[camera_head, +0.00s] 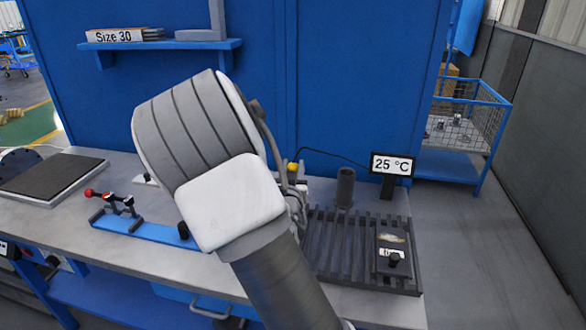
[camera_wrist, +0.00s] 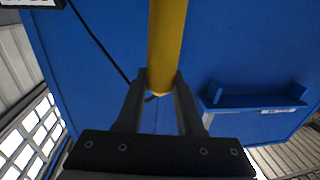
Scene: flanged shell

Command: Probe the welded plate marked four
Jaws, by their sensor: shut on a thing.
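In the wrist view my gripper (camera_wrist: 161,88) is shut on a yellow probe handle (camera_wrist: 167,40). In the head view a small yellow end of the probe (camera_head: 293,166) shows just right of my arm, and my arm hides most of the gripper. The welded plate (camera_head: 392,239) lies at the right end of a dark slatted rack (camera_head: 333,252). It has a pale seam and a white label partly covered by a dark knob, so I cannot read its mark. The probe is left of the plate and apart from it.
A display (camera_head: 391,164) reading 25 °C stands behind the rack, with a black cable running left. A dark upright cylinder (camera_head: 345,187) stands at the rack's back. A blue fixture with a red knob (camera_head: 89,193) and a dark flat plate (camera_head: 52,178) are at left.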

